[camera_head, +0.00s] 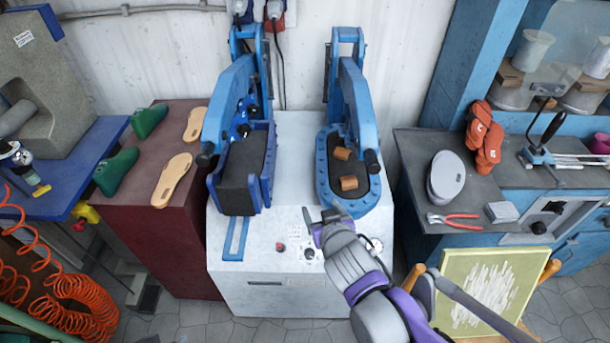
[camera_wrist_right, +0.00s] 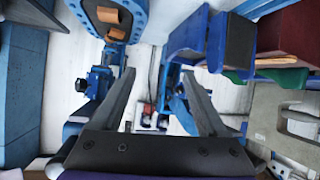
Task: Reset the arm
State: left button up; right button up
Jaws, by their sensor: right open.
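My right arm comes in from the lower right in the head view. Its gripper (camera_head: 318,219) is above the front of the white press cabinet (camera_head: 265,298), just in front of the right blue press (camera_head: 362,112). In the right wrist view, its two fingers (camera_wrist_right: 158,80) are wide apart with nothing held between them. My left gripper is in neither view.
The left blue press (camera_head: 228,112) stands beside the right one, whose bed holds brown pieces (camera_head: 349,183). Soles (camera_head: 172,180) and green shoe lasts (camera_head: 117,171) lie on the red cabinet (camera_head: 185,255). Red-handled pliers (camera_head: 455,218) lie on the right counter (camera_head: 412,160).

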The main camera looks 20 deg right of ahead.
jog(key=s+a+f+g+y, duration=0.1)
jog(key=s+f+g, duration=0.2)
jog(key=s, duration=0.4)
jog(key=s+a+f+n+g+y+p, duration=0.1)
jog(key=s+a+f+g, duration=0.1)
jog(key=s, duration=0.4)
notch_tip(320, 180, down, 2)
jog(key=shift+s+f+g, duration=0.2)
jog(key=shift+s+g, duration=0.2)
jog(key=shift+g, duration=0.4)
